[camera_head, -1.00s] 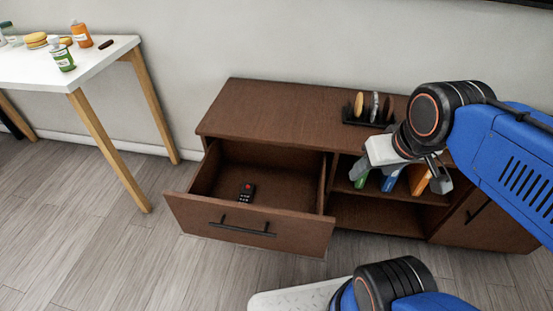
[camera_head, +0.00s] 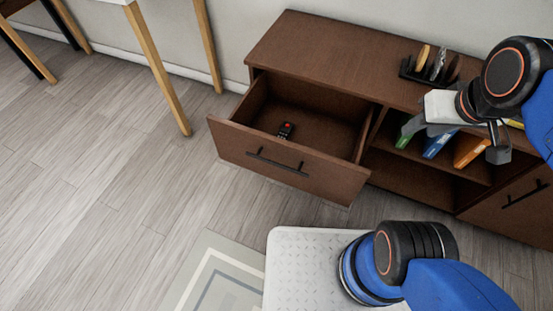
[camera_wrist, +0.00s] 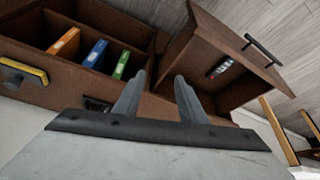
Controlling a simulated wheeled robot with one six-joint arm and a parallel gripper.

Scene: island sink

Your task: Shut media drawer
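The media drawer (camera_head: 325,182) is pulled out at the left end of the brown media cabinet (camera_head: 325,48). It has a dark bar handle (camera_head: 280,161) on its front, and a black remote (camera_head: 286,130) lies inside. The open drawer also shows upper right in the wrist view (camera_wrist: 225,55), with its handle (camera_wrist: 263,49). My gripper (camera_head: 452,138) is over the cabinet's open shelves, right of the drawer and apart from its front. In the wrist view its two fingers (camera_wrist: 160,85) stand apart with nothing held between them.
Green, blue and orange books (camera_head: 438,146) stand on the shelf by my gripper. A black rack (camera_head: 425,73) with upright items is on the cabinet top. A white table with wooden legs (camera_head: 158,70) is at the left. The floor before the drawer is clear; a rug (camera_head: 215,275) lies nearer.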

